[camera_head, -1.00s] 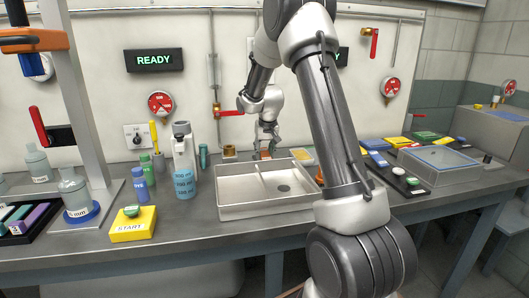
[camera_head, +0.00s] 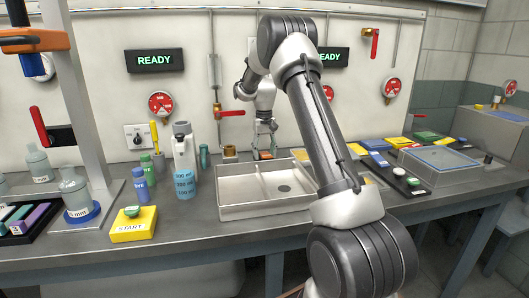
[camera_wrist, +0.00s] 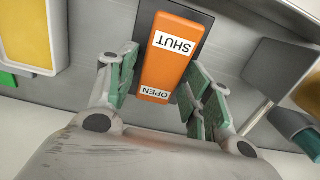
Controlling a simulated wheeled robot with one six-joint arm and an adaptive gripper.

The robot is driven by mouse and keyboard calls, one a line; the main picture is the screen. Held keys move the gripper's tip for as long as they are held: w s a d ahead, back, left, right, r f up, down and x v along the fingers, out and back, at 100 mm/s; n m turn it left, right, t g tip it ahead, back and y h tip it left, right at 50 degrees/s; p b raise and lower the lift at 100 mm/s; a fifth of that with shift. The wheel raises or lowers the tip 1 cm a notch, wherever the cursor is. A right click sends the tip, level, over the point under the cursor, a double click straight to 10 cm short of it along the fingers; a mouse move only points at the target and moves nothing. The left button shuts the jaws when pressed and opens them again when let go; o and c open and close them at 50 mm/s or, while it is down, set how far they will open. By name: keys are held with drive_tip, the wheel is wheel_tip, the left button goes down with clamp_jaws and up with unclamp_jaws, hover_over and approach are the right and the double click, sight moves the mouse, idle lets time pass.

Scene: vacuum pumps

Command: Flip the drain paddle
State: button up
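The drain paddle (camera_wrist: 172,58) is an orange block marked SHUT and OPEN, on a dark plate in the wrist view. In the head view, a small orange part of it (camera_head: 265,155) shows behind the sink (camera_head: 235,206). My gripper (camera_wrist: 163,88) is open, with one green-padded finger on each side of the paddle's OPEN end. A gap shows at the left finger; whether the right finger touches is unclear. In the head view, my gripper (camera_head: 265,136) points down just above the paddle, behind the sink's back rim.
A wash bottle (camera_head: 184,165) and a brass fitting (camera_head: 229,152) stand left of the paddle. A red-handled valve (camera_head: 230,113) is on the wall pipe behind. A yellow START button block (camera_head: 134,231) sits at the front left. The sink basin is empty.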

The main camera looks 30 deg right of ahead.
sight(264, 153)
drive_tip(key=shift+r, duration=0.1)
wheel_tip(264, 153, up, 12)
drive_tip(key=shift+w, duration=0.2)
idle(0.4)
idle(0.4)
